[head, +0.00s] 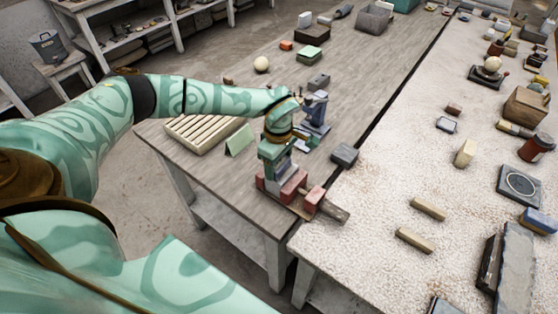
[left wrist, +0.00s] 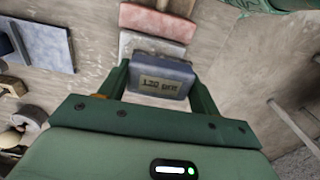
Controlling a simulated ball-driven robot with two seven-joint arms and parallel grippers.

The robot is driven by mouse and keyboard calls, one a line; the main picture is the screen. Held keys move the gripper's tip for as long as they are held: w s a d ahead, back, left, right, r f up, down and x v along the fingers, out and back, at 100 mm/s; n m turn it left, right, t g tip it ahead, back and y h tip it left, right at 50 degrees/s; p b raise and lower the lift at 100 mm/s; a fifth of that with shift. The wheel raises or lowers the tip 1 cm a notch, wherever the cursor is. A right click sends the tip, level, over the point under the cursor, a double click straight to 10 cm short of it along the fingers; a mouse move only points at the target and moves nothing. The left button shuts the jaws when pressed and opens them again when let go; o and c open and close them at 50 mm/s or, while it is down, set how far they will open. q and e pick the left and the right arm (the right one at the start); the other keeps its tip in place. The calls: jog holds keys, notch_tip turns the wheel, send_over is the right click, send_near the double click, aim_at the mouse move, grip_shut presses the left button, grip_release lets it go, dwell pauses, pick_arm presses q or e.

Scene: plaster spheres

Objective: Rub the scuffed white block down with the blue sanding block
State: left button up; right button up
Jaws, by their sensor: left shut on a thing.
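My left gripper (head: 281,170) is shut on the blue sanding block (left wrist: 160,78), which bears dark lettering that looks like "120". In the left wrist view the sanding block sits between the two green fingers (left wrist: 160,85). The scuffed white block (left wrist: 150,45) shows as a pale, marked strip between the sanding block and a red vise jaw (left wrist: 158,22). I cannot tell whether the sanding block touches it. In the head view the gripper points down over the red-jawed vise (head: 291,188), and the arm and fingers hide most of both blocks. My right gripper is not in view.
A slatted rack (head: 205,132) and a green folded card (head: 240,140) lie left of the vise. A blue-grey stand (head: 315,112) is close behind the gripper. A dark grey block (head: 344,155) lies to the right. A pale speckled table (head: 375,225) adjoins, with several loose blocks.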

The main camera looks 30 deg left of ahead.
pick_arm(q)
jog(key=shift+r+p, duration=1)
jog(key=shift+r, duration=0.3)
notch_tip(320, 180, up, 4)
jog(key=p, duration=0.4)
jog(key=shift+r, duration=0.15)
jog(key=shift+f, duration=0.2)
